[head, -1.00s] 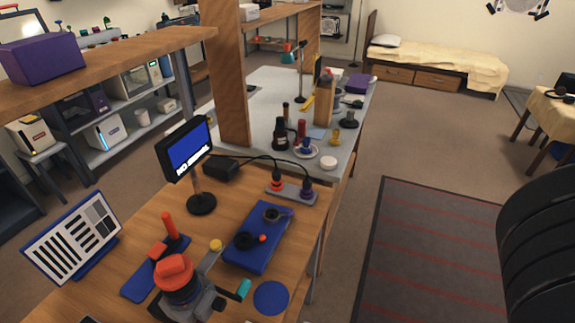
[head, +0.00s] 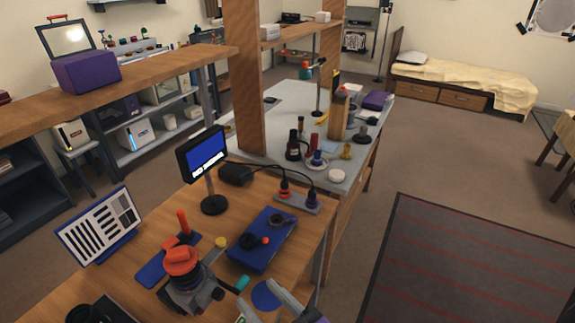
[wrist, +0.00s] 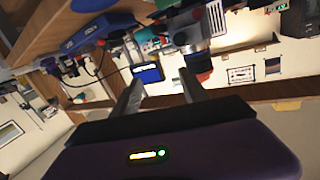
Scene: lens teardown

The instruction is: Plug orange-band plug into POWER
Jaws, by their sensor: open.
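The orange-band plug (head: 284,190) stands upright on the left of a grey strip (head: 292,201) at the back of the wooden workbench. A purple-band plug (head: 311,198) stands to its right on the same strip. Black cables rise from both plugs toward a black box (head: 235,174). I cannot make out a POWER label or its socket. My gripper (head: 275,302) is at the bottom of the head view, in front of the blue disc and well apart from the plugs. In the wrist view my gripper (wrist: 160,82) is open with nothing between its fingers.
A small display (head: 203,155) on a post stands left of the black box. A blue tray (head: 245,262) with dark round parts lies in front of the strip. An orange-topped device (head: 184,272) stands on the bench. A blue disc (head: 267,293) lies near the front.

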